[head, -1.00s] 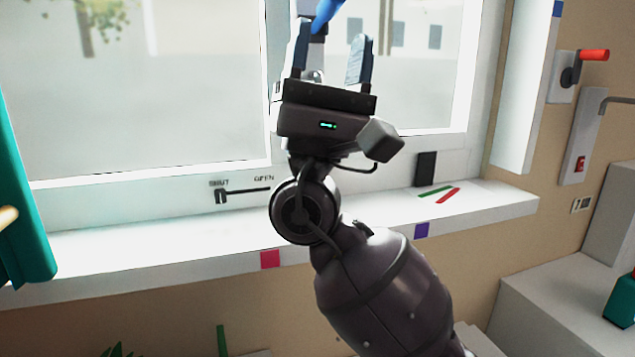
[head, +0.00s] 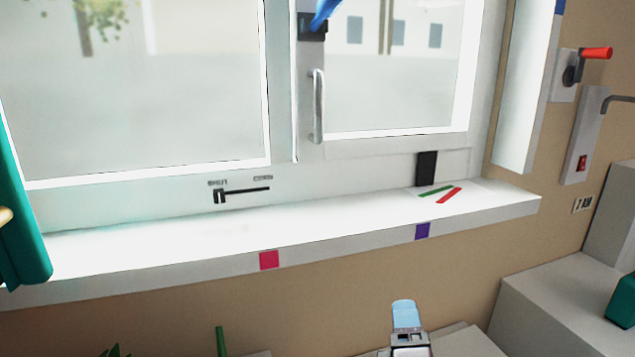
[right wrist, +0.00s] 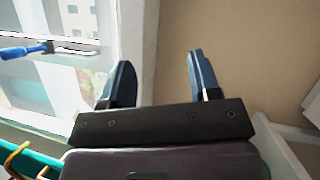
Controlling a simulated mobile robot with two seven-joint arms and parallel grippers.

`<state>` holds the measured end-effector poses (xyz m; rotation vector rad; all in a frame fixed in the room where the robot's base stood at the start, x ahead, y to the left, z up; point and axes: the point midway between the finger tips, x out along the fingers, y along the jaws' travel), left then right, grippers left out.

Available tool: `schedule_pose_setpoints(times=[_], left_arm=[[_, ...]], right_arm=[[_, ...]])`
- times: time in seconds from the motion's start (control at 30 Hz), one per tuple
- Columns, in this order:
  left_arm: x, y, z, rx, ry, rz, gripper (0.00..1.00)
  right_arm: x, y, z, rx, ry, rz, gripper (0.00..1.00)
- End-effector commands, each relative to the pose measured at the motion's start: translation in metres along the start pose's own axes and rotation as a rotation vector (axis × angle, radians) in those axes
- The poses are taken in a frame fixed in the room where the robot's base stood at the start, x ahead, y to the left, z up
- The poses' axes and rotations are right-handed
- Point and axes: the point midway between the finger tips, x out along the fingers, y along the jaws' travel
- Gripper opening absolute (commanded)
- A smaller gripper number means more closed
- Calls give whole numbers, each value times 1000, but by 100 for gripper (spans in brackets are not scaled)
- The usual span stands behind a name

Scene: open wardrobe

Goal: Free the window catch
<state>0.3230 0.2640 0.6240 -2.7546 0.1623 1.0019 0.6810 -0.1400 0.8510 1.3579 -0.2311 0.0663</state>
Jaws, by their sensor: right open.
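The window catch is a blue lever (head: 323,12) on a dark block (head: 312,27) on the window frame, at the top edge of the head view, which cuts the lever off. Below it a pale upright handle (head: 317,105) is fixed to the sash. A blue lever (right wrist: 22,50) also shows at the left of the right wrist view. My right gripper (right wrist: 160,60) is open, with nothing between its fingers. It is apart from that lever, with tan wall beyond the fingers. My left gripper is not in view.
A black slider (head: 221,196) sits at the SHUT end of its slot. The white sill (head: 330,225) bears green and red strips. A red-handled crank (head: 595,54) and a red switch (head: 582,163) are on the right wall. A teal curtain (head: 20,210) hangs left.

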Motion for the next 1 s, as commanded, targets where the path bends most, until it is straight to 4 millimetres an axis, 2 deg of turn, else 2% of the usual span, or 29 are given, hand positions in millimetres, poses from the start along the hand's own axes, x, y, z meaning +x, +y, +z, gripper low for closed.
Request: schedule_pose_setpoints(times=[0.03, 0.2, 0.3, 0.5, 0.73, 0.9, 1.0], left_arm=[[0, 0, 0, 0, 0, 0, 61], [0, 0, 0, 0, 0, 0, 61], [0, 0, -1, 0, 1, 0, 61], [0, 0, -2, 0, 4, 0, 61], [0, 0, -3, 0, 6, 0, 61], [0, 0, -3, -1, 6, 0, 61], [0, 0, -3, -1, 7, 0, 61]], right_arm=[[-16, -22, 6, 55, 13, -60, 57], [-68, -80, 21, 272, 42, -245, 57], [-102, -109, 31, 403, 39, -349, 57], [-176, -152, 53, 669, -10, -543, 57], [-265, -179, 80, 978, -134, -731, 57], [-319, -184, 99, 1175, -249, -825, 57], [-345, -183, 108, 1267, -312, -860, 57]])
